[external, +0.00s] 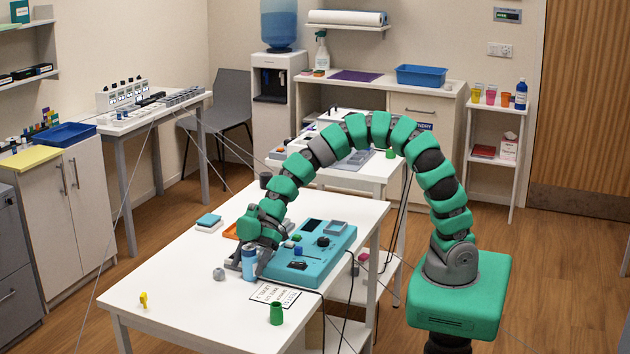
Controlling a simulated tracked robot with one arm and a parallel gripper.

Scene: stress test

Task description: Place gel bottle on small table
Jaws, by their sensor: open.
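A small light-blue bottle (249,264) stands upright near the middle of the white table (190,290); it looks like the gel bottle, though its label is too small to read. My gripper (250,257) is low over the table, pointing down, with its grey fingers open right at this bottle. I cannot tell whether they touch it. A narrow white side table (495,108) stands at the back right. Several coloured cups and a dark-blue bottle (521,95) are on its top.
A teal device panel (318,250) lies right of my gripper. A grey round object (218,274), a green cup (277,314), a printed card (274,294) and a yellow piece (144,299) are nearby. The table's front left is mostly clear. Dark cables hang past its right edge.

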